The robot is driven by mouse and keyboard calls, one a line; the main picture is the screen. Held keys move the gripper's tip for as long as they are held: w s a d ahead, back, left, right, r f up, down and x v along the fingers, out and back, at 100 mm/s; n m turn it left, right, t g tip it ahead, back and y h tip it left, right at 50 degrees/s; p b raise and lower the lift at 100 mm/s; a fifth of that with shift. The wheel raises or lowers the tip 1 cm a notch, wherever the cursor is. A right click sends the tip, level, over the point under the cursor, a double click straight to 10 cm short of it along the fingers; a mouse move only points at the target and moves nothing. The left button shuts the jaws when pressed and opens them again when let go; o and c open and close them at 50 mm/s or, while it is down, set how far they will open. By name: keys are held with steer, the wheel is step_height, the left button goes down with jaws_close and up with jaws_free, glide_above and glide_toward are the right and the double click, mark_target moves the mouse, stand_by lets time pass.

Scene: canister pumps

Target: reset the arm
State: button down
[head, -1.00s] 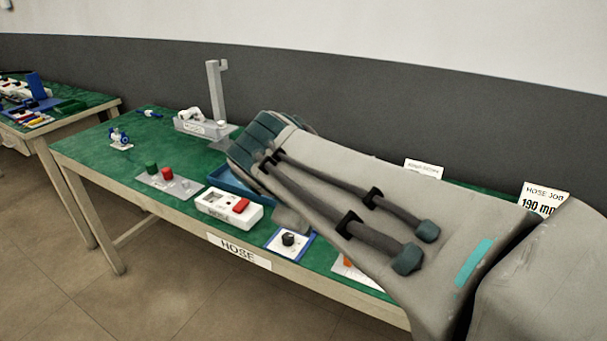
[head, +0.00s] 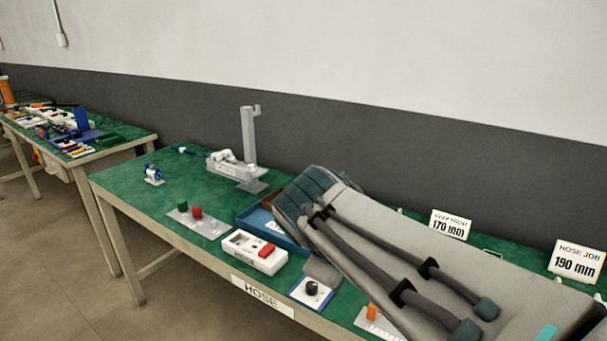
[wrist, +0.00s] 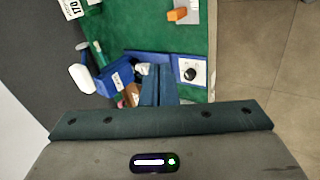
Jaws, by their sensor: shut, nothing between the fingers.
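My arm (head: 390,265) reaches in from the lower right over the green bench in the head view. The gripper's fingers are not clearly visible there. In the wrist view my gripper (wrist: 158,92) shows as two dark teal fingers side by side, shut and empty. They appear over or beside the blue tray (wrist: 116,76), close to the knob plate (wrist: 190,72). Contact and height cannot be told. In the head view the blue tray (head: 258,222) is partly hidden by my arm.
The green bench (head: 130,187) holds a white box with a red button (head: 255,252), a plate with green and red knobs (head: 198,220) and a grey upright post (head: 248,135). Number signs (head: 450,224) stand at the back. Another bench (head: 100,148) stands left. Bare floor lies in front.

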steer(key=s+d+r+m+g+y+p, duration=0.2)
steer(key=s+m+p, duration=0.5)
steer(key=p, duration=0.6)
steer(key=d+r+m+y, duration=0.1)
steer(key=d+m+y, duration=0.1)
steer(key=shift+s+d+r+m+g+p, duration=0.25)
steer(key=shift+d+r+m+g+p, duration=0.05)
steer(key=shift+d+r+g, duration=0.1)
steer(key=shift+a, duration=0.1)
